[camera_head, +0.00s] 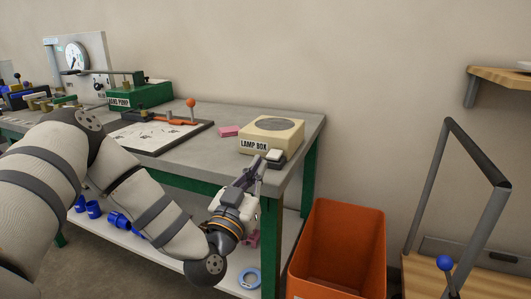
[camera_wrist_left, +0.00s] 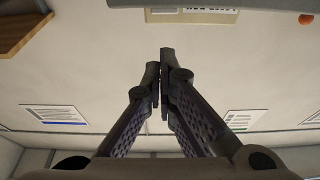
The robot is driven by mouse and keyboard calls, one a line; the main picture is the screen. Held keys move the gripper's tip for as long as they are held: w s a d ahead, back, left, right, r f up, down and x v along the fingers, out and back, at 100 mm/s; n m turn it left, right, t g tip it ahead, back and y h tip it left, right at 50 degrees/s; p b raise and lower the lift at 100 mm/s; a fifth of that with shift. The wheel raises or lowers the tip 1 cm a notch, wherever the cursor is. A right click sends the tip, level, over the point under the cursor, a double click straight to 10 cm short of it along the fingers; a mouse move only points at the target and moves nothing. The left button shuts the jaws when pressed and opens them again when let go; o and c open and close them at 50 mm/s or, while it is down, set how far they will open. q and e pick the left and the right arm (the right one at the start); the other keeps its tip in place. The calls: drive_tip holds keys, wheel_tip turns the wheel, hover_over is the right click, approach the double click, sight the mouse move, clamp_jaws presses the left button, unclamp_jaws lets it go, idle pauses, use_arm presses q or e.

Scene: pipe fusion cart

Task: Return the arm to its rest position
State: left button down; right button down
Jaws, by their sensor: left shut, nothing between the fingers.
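My left arm comes in from the left in the head view and reaches across the front of the workbench (camera_head: 225,118). Its gripper (camera_head: 259,165) is at the bench's front right corner, just in front of the beige lamp box (camera_head: 270,137) and its small white-topped switch (camera_head: 275,155). I cannot tell whether the fingertips touch the switch. In the left wrist view the two fingers (camera_wrist_left: 160,62) are together with nothing between them. The labelled lamp box (camera_wrist_left: 190,15) shows at the top edge there. My right gripper is not in view.
An orange bin (camera_head: 340,245) stands right of the bench. A metal-framed cart (camera_head: 455,190) is farther right, below a wooden wall shelf (camera_head: 500,78). A board with an orange-knobbed lever (camera_head: 190,103), a pink block (camera_head: 228,131) and a green lans pump (camera_head: 150,95) are on the bench.

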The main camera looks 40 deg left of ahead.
use_arm(q)
drive_tip(key=shift+s+d+f, duration=0.15)
drive_tip(key=shift+s+f, duration=0.1)
drive_tip(key=shift+s, duration=0.3)
drive_tip(key=s+d+f+m+g+h+p, duration=0.1)
drive_tip(key=s+d+f+g+h, duration=0.15)
drive_tip(key=s+d+f, duration=0.35)
drive_tip(key=s+d+f+m+g+h, duration=0.1)
drive_tip(key=s+d+f+g+h, duration=0.2)
drive_tip(key=f, duration=0.6)
drive_tip(key=s+d+f+m+g+h+p, duration=0.1)
drive_tip(key=s+d+f+g+h, duration=0.1)
drive_tip(key=d+f+g, duration=0.4)
drive_tip(key=s+f+g, duration=0.3)
drive_tip(key=s+f, duration=0.1)
drive_tip(key=s, duration=0.3)
drive_tip(key=s+f+g, duration=0.2)
drive_tip(key=s+f, duration=0.3)
drive_tip(key=s, duration=0.2)
drive_tip(key=s+a+g+y, duration=0.2)
drive_tip(key=s+g, duration=0.4)
drive_tip(key=s, duration=1.2)
drive_tip(key=shift+a+f+n+g+y+p, duration=0.15)
drive_tip(key=shift+a+n+g+y+p, duration=0.25)
drive_tip(key=shift+a, duration=0.3)
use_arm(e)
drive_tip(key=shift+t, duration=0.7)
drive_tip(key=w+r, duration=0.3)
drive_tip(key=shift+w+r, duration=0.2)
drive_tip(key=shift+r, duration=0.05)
